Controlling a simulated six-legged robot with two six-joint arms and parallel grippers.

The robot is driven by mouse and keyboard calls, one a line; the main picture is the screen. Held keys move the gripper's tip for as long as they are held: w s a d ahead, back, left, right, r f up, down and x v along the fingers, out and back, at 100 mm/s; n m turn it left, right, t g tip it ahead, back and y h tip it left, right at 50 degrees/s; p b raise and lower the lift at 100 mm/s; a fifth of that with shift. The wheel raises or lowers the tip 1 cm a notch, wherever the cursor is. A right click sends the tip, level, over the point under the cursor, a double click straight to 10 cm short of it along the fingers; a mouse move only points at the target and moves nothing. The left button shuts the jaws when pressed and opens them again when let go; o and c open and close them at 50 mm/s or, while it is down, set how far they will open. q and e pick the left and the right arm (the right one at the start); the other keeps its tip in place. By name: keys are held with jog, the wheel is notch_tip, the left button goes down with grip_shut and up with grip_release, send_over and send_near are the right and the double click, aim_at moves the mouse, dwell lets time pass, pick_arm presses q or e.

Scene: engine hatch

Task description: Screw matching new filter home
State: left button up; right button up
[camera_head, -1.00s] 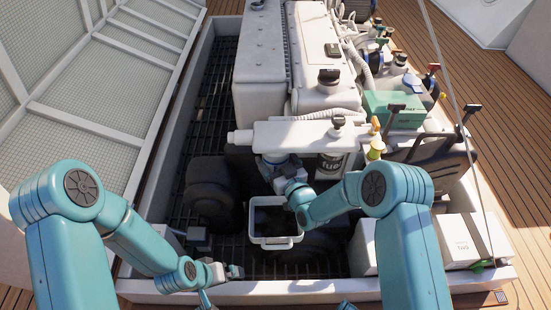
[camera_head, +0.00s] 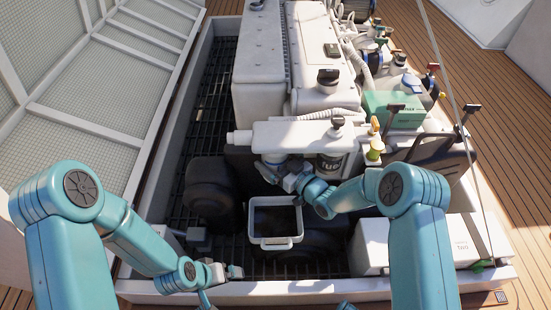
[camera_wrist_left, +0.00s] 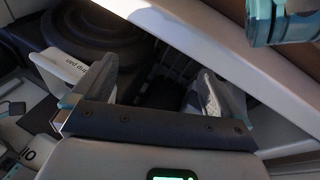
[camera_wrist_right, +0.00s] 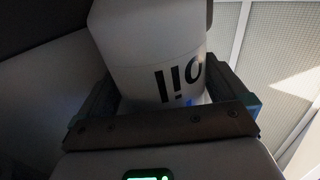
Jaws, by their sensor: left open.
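A white filter with the upside-down black letters "OIL" (camera_wrist_right: 165,75) fills the space between the fingers of my right gripper (camera_wrist_right: 165,90), which look closed against its sides. In the head view my right gripper (camera_head: 290,182) is at this filter under the white filter housing (camera_head: 285,136); the filter itself is mostly hidden there. A second filter with dark lettering (camera_head: 329,164) hangs beside it under the same housing. My left gripper (camera_head: 236,271) is low at the front left of the bay. Its fingers stand apart and empty in the left wrist view (camera_wrist_left: 152,90).
A grey pan (camera_head: 276,241) with dark contents stands on the bay floor below the housing. A white box (camera_head: 455,246) lies at the right front. The engine (camera_head: 325,60) fills the back, and the raised hatch (camera_head: 100,90) stands at the left.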

jog(key=shift+f, duration=0.1)
jog(key=shift+s, duration=0.1)
jog(key=shift+s+d, duration=0.2)
jog(key=shift+s, duration=0.05)
pick_arm(q)
jog(key=s+r+g+p, duration=0.1)
jog(key=s+r+p, duration=0.3)
jog(key=r+p, duration=0.1)
jog(key=shift+d+r+g, duration=0.2)
jog(key=shift+d+g, duration=0.1)
jog(key=shift+d, duration=0.1)
pick_arm(e)
jog(key=v, duration=1.5)
jog(key=shift+d, duration=0.25)
jog(key=shift+s, duration=0.1)
